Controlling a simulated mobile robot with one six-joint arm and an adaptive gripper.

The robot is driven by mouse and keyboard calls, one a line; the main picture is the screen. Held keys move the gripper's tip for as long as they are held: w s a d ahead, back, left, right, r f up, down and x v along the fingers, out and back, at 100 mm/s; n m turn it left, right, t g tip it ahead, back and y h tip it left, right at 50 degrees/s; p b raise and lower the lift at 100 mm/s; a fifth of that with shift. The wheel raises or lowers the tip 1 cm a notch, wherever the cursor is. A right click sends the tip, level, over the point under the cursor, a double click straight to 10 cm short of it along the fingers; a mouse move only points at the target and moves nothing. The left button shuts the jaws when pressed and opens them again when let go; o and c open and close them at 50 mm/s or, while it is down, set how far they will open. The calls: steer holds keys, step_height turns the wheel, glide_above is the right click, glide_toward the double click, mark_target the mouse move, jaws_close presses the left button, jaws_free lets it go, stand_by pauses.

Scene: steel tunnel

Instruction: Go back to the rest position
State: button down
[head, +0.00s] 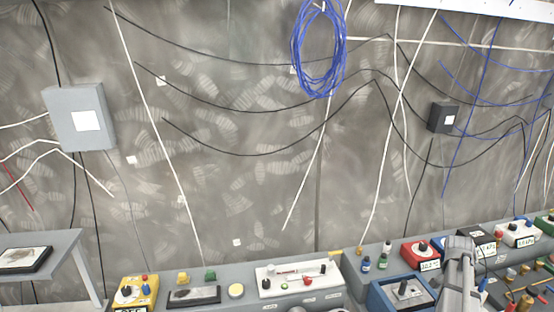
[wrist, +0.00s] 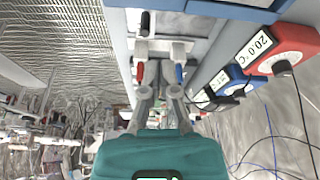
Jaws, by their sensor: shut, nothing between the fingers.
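My gripper (wrist: 160,92) shows in the middle of the wrist view, with its grey fingers beyond the teal body (wrist: 160,152). It is shut and I see nothing held in it. Behind the fingers are a red part (wrist: 140,70) and a blue part (wrist: 179,73); I cannot tell whether the fingers touch them. In the head view my grey arm (head: 459,275) reaches over the right part of the bench, and the fingertips cannot be made out there.
The grey bench (head: 232,272) carries a yellow box (head: 137,291), a white panel (head: 300,277), a blue box (head: 403,291) and a red meter (head: 423,252). A blue cable coil (head: 297,62) and loose cables hang on the wall. A small table (head: 62,248) stands at left.

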steer(key=w+a+f+n+y+b, duration=0.15)
steer(key=a+n, duration=0.25)
steer(key=a, duration=0.9)
steer(key=w+a+f+n+y+b, duration=0.1)
steer(key=a+f+n, duration=0.15)
steer(key=a, duration=1.05)
steer(key=s+a+n+b, duration=0.1)
steer(key=s+a+n, duration=0.1)
steer(key=a, duration=0.5)
steer(key=s+a+f+n+b, duration=0.1)
steer(key=s+a+n, duration=0.2)
steer(key=a, duration=0.4)
steer(key=s+a+f+n+g+y, duration=0.1)
steer(key=s+a+n, duration=0.1)
steer(key=a, duration=0.5)
steer(key=shift+s+f+n+b, duration=0.2)
steer(key=shift+s+n+b, duration=0.2)
steer(key=shift+n, duration=0.45)
steer(key=c, duration=1.4)
jaws_free()
steer(key=c, duration=0.6)
jaws_free()
steer(key=shift+d, duration=0.1)
